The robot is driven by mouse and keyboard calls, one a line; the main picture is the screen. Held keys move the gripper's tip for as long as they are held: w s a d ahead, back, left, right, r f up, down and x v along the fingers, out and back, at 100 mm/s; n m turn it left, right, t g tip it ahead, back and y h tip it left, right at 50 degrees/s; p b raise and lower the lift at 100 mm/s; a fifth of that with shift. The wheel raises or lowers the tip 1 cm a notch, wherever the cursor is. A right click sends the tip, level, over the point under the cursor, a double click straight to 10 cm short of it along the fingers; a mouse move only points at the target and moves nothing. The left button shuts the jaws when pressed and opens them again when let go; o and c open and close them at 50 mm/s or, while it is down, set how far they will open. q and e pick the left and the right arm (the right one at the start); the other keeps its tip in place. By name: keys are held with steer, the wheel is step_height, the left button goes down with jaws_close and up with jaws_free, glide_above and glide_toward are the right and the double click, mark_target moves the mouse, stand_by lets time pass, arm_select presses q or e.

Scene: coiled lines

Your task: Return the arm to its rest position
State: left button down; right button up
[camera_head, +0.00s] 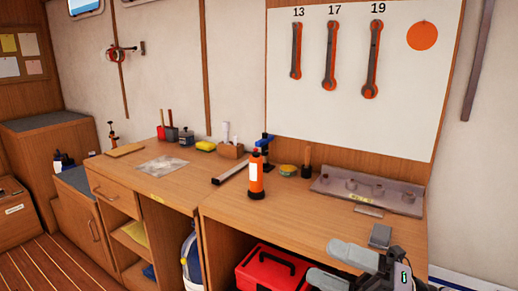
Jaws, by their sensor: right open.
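My right gripper (322,262) shows at the bottom right, in front of the wooden workbench (300,219). Its two grey fingers point left and stand apart, with nothing seen between them. In the picture it overlaps the bench's front edge and the right side of a red toolbox (268,272). I cannot tell its exact distance from either. The rest of the right arm is cut off by the frame. My left gripper is not in view.
An orange bottle (256,180) stands on the bench. A metal rack (366,193) and a small grey block (380,236) lie to its right. Several wrenches hang on the white board (350,110). Open wooden floor (65,265) is at the lower left.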

steer(key=s+d+f+m+t+h+p, duration=0.1)
steer(key=d+f+m+t+h, duration=0.35)
steer(key=m, duration=0.75)
steer(key=d+f+m+t+h+p, duration=0.1)
steer(key=d+f+m+t+h, duration=0.1)
steer(key=f+m+t+h, duration=0.65)
steer(key=s+d+f+m+g+h+p, duration=0.1)
steer(key=s+f+m+g+h, duration=0.4)
steer(key=s+f+m+g, duration=0.4)
steer(key=s+f+m, duration=0.3)
steer(key=s+f, duration=0.1)
steer(key=f, duration=0.3)
steer(key=shift+s+d+f+m, duration=0.3)
steer(key=shift+s+d+m, duration=0.05)
steer(key=shift+s+d, duration=0.05)
